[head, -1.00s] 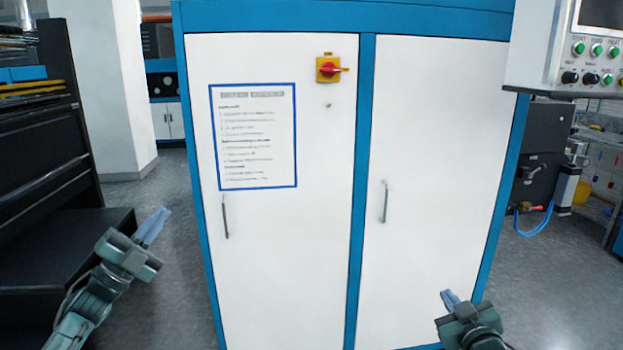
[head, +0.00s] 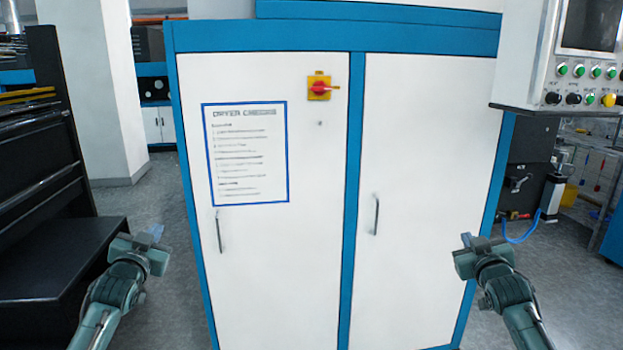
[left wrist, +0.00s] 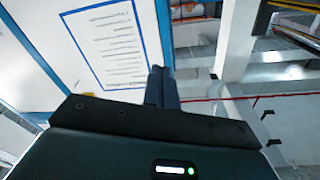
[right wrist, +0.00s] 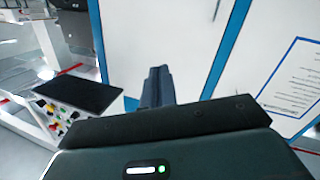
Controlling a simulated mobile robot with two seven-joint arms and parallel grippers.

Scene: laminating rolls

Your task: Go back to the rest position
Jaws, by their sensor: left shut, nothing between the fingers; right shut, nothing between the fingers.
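My left gripper (head: 156,233) is in the lower left of the head view, in front of the cabinet's left side. Its fingers are together and empty in the left wrist view (left wrist: 162,86). My right gripper (head: 467,240) is in the lower right of the head view, in front of the cabinet's right edge. Its fingers are also together and empty in the right wrist view (right wrist: 157,86). Both grippers are at about the same height and touch nothing that I can see.
A white cabinet (head: 420,160) with blue frame, two door handles, a posted sheet (head: 246,155) and a red-yellow switch (head: 319,88) stands ahead. A control panel (head: 580,70) hangs at upper right. A black stepped unit (head: 50,240) is at left. Grey floor shows on both sides.

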